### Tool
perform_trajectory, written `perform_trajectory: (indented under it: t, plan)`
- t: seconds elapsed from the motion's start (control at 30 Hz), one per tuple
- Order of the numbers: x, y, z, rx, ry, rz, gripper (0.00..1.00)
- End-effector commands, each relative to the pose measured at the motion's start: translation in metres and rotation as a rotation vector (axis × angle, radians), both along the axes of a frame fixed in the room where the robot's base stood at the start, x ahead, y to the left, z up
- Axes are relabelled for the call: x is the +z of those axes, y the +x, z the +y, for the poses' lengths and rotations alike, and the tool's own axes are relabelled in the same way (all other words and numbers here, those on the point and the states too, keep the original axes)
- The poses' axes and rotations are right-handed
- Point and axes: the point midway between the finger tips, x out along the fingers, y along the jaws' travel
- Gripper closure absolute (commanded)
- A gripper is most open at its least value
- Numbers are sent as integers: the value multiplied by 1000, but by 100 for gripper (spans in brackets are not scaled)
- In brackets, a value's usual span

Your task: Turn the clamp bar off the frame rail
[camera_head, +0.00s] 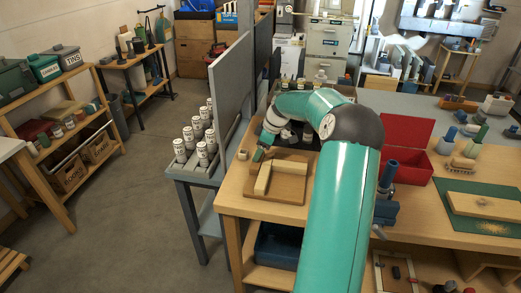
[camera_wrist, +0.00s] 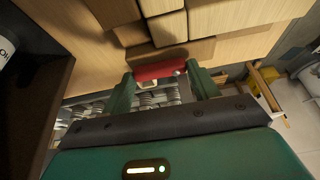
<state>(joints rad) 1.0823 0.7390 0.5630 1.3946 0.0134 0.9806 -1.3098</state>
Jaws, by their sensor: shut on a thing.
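My gripper (camera_wrist: 161,77) is shut on a short red piece (camera_wrist: 158,71) in the wrist view. Its green fingers stand at either end of the piece, which appears to be the clamp bar's grip. Pale wooden blocks (camera_wrist: 166,28), apparently part of the frame, lie just beyond it. In the head view my gripper (camera_head: 261,153) is at the far left corner of a brown wooden board (camera_head: 281,191). A pale wooden rail (camera_head: 263,178) stands on that board. The red piece is hidden there, so I cannot tell how the bar lies against the rail.
An open red box (camera_head: 406,170) and a green mat (camera_head: 490,222) with a wooden block are right of my arm. A grey rack with several white cans (camera_head: 202,153) stands left of the bench (camera_head: 232,197).

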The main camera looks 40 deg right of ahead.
Motion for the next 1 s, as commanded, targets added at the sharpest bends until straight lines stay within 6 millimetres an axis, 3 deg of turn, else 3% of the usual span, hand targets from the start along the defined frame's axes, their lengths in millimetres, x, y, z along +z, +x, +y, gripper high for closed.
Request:
perform_trajectory:
  t: [0.57,0.6,0.7,1.0]
  plan:
    - [-1,0,0,37,-1,2,63]
    - [-1,0,0,37,-1,2,34]
    - [-1,0,0,36,0,2,18]
    - [1,0,0,35,-1,1,18]
